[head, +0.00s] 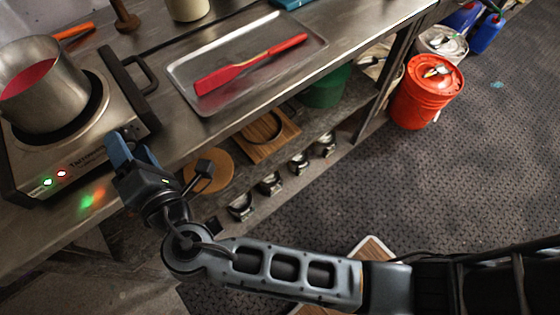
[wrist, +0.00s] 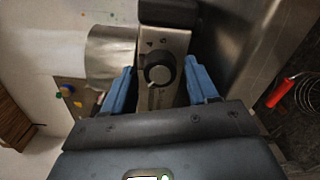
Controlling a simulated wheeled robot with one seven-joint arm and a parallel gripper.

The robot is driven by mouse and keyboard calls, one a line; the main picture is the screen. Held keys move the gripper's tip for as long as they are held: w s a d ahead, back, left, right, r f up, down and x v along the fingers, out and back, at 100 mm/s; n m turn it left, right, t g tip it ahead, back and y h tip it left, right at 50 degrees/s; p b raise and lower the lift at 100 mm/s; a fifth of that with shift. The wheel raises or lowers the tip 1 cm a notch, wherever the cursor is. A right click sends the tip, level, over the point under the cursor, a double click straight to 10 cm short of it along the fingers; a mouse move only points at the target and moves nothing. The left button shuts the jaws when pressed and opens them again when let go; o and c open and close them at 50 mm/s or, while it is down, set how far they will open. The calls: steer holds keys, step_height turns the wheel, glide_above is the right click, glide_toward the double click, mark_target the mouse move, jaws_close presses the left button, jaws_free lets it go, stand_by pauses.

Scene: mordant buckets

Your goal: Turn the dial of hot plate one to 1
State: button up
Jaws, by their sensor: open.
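The hot plate (head: 90,140) stands on the steel bench at the left of the head view, with a green and a red light lit on its front. Its black dial (wrist: 160,69) is in the middle of the wrist view, on a metal panel. A pale mark on the dial points down and slightly left in that view; the printed marks are too small to read. My gripper (head: 128,150) is at the hot plate's front right corner. Its blue fingers also show in the wrist view (wrist: 157,82), open, one on each side of the dial. I cannot tell whether they touch it.
A steel pot (head: 45,85) with red contents sits on the hot plate. A metal tray (head: 225,60) holding a red spatula (head: 250,65) lies to the right. A shelf below holds wooden boards (head: 265,138). A red bucket (head: 427,90) stands on the floor, which has free room.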

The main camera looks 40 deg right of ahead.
steer(key=m, duration=0.1)
steer(key=m+b, duration=0.1)
steer(key=m, duration=0.1)
steer(key=m+b, duration=0.1)
steer(key=m, duration=0.1)
steer(key=shift+f, duration=0.25)
steer(key=m+b, duration=0.2)
steer(key=m, duration=0.3)
steer(key=shift+r, duration=0.15)
steer(key=m, duration=0.5)
steer(key=shift+r+m, duration=0.2)
steer(key=shift+m, duration=0.1)
steer(key=m+p, duration=0.1)
steer(key=m, duration=0.4)
steer(key=shift+r, duration=0.1)
steer(key=s+d+f+g+y+p, duration=0.1)
steer(key=s+d, duration=0.3)
steer(key=s, duration=0.5)
steer(key=s+d+f+n+g+y+p, duration=0.1)
steer(key=s+d+f, duration=0.1)
steer(key=s+d, duration=0.3)
steer(key=s+d+f+n+g+y+p, duration=0.1)
steer(key=s+d, duration=0.3)
steer(key=s, duration=0.8)
steer(key=shift+s+d+f+g, duration=0.3)
steer(key=shift+f+g, duration=0.15)
steer(key=shift+g, duration=0.15)
